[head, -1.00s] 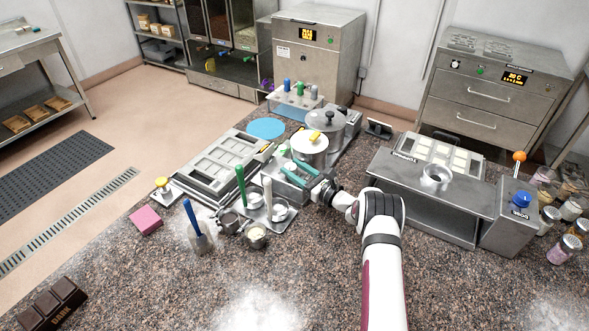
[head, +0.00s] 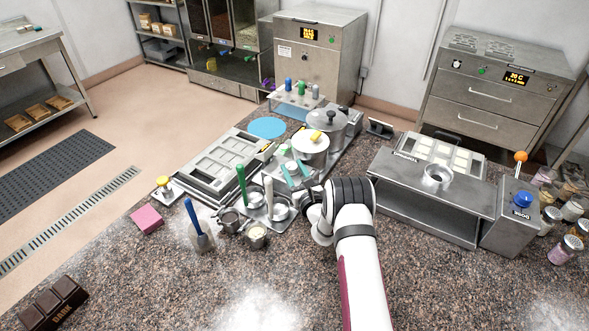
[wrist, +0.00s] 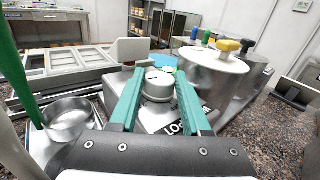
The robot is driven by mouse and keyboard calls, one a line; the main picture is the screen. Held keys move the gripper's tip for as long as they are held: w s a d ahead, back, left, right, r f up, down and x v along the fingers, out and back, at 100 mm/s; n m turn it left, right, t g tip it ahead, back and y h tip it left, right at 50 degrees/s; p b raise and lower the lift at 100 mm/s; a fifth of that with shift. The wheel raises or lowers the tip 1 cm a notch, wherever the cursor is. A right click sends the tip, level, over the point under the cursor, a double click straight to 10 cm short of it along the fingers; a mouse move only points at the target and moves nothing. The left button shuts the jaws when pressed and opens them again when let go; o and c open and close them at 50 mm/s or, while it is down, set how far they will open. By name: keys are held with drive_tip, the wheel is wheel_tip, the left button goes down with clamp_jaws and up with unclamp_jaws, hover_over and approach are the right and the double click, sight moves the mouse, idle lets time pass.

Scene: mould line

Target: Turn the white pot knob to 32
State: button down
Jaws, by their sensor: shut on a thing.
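The white pot knob (wrist: 158,84) is a pale round dial on top of a steel unit (wrist: 148,116) with a partly hidden dark label. My gripper (wrist: 158,80) has teal fingers on the left and right sides of the knob and is shut on it. In the head view my gripper (head: 294,170) reaches the same unit from the front, and the knob is small between the fingertips. I cannot read any number or mark on the knob.
A pot with a white lid and yellow handle (head: 313,143) stands just behind the knob unit. A grey lidded pot (head: 328,120) is beyond it. Steel cups and a green-handled tool (head: 240,180) stand close at left.

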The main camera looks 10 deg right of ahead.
drive_tip(key=shift+a+m+h, duration=0.2)
drive_tip(key=shift+m+h, duration=1)
drive_tip(key=shift+h, duration=1)
drive_tip(key=shift+c, duration=1.8)
unclamp_jaws()
drive_tip(key=s+a, duration=0.2)
drive_tip(key=s, duration=1.3)
drive_tip(key=shift+s, duration=0.35)
